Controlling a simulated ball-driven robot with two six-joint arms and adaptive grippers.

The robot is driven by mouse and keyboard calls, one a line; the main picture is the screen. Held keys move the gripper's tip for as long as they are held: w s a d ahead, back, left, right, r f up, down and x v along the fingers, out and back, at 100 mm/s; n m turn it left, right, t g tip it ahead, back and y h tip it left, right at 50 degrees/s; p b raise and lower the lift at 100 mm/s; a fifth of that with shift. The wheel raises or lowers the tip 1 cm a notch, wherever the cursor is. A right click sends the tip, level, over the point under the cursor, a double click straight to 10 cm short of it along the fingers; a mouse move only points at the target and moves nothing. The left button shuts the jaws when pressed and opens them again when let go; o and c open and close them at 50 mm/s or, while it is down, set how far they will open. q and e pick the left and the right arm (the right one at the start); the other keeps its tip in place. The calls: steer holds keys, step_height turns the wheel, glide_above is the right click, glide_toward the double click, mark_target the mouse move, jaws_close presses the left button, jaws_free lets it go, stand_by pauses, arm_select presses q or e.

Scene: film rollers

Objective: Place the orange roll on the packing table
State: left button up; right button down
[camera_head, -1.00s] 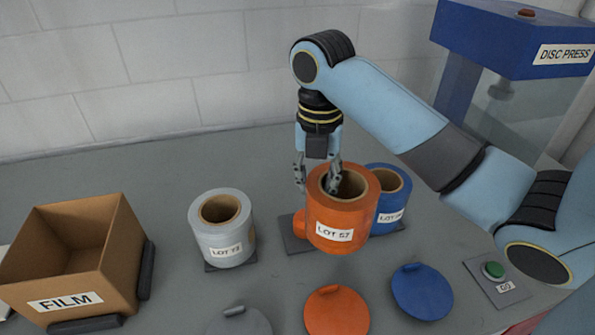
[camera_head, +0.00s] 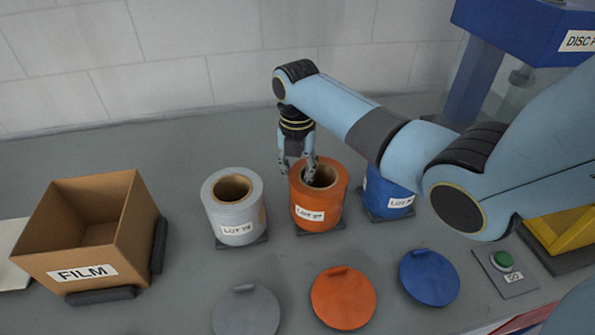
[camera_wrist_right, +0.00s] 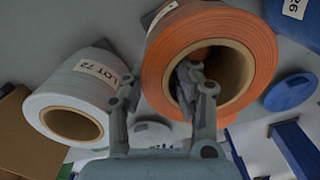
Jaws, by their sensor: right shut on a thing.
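The orange roll (camera_head: 318,207), with a "LOT 57"-like label, stands upright at a dark pad (camera_head: 322,229) on the grey counter. Whether its bottom touches the pad is hard to tell. My right gripper (camera_head: 297,165) comes down from above at its left rim. It is shut on the roll's wall, one finger inside the brown core and the other outside. The wrist view shows the orange roll (camera_wrist_right: 258,50) and my right gripper (camera_wrist_right: 160,100) close up. My left gripper is not in view. No packing table can be made out for certain.
A grey roll (camera_head: 232,215) stands close left and a blue roll (camera_head: 388,195) close right. Grey (camera_head: 247,312), orange (camera_head: 343,298) and blue (camera_head: 430,278) discs lie in front. An open FILM box (camera_head: 130,262) is left. A green button (camera_head: 502,260) and disc press (camera_head: 520,30) are right.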

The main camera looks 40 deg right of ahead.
stand_by(0.3)
steer(key=c, duration=1)
jaws_free()
steer(key=shift+f, duration=0.1)
step_height(320, 180, up, 12)
steer(key=shift+r+b, duration=0.15)
steer(key=shift+b, duration=0.3)
